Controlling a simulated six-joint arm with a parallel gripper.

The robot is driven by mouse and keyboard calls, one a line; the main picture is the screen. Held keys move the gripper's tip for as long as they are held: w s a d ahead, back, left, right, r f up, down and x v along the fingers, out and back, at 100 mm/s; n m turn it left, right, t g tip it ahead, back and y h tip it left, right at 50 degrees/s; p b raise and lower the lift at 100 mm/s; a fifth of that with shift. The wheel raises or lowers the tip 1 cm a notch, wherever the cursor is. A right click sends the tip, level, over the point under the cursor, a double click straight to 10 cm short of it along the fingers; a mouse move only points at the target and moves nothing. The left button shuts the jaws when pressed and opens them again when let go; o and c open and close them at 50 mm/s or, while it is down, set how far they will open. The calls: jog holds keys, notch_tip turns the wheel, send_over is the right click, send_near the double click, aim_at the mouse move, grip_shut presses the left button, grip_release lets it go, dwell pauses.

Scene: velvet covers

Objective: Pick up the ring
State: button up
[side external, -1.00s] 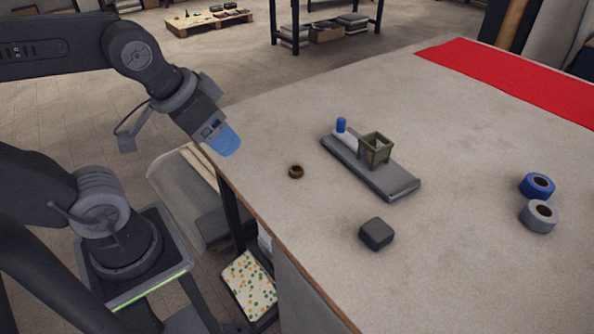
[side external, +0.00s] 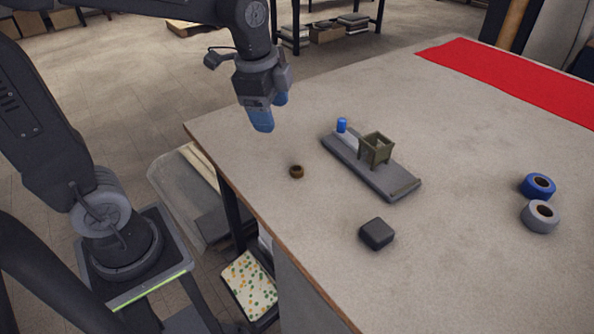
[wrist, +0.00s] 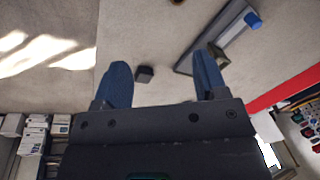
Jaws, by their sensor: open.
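The ring (side external: 297,171) is small and brown. It lies flat on the table near the left edge in the side view. In the wrist view a small part of a brown thing, likely the ring (wrist: 178,1), shows at the top edge. My gripper (side external: 270,115) has blue fingers and points down above the table, up and to the left of the ring in the side view. In the wrist view its fingers (wrist: 163,78) are wide apart with nothing between them but a view of the table and a dark block farther off.
A grey board (side external: 372,178) carries an open olive box (side external: 376,150) and a blue cylinder (side external: 342,125). A dark block (side external: 377,233) sits in front. Blue (side external: 538,186) and grey (side external: 540,216) tape rolls lie right. Red cloth (side external: 510,80) lies at the back. Table around the ring is clear.

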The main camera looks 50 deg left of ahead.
aim_at(297, 169)
jog(key=w+a+f+m+g, duration=0.2)
jog(key=w+f+m, duration=0.3)
jog(key=w+m, duration=0.2)
jog(key=shift+m, duration=0.3)
jog(key=f, duration=1.4)
jog(key=shift+w, duration=0.2)
jog(key=c, duration=1)
jog(key=shift+r, duration=0.1)
